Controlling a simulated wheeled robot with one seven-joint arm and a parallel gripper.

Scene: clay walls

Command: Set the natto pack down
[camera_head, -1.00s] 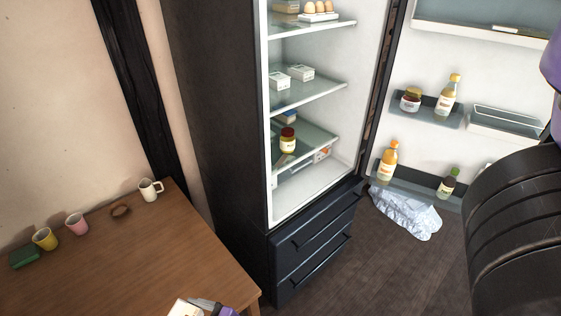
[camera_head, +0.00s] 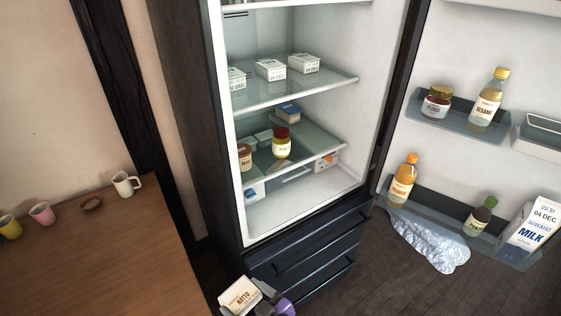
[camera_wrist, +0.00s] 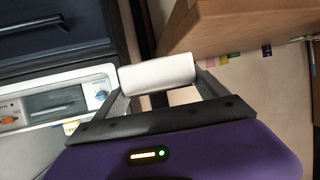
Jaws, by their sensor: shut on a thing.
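A white natto pack (camera_head: 240,296) with a printed label is at the bottom of the head view, in front of the fridge drawers and beside the table's right edge. My gripper (camera_head: 268,292) is shut on it. In the wrist view the natto pack (camera_wrist: 157,73) shows as a plain white block between the two fingers of my gripper (camera_wrist: 160,80). It is held in the air, clear of the table and the shelves.
The wooden table (camera_head: 120,260) has free room in front of its mugs (camera_head: 126,184). The fridge is open; its glass shelves hold white packs (camera_head: 270,69) and jars (camera_head: 281,143). The door holds bottles and a milk carton (camera_head: 531,228). A crumpled plastic bag (camera_head: 432,245) lies on the floor.

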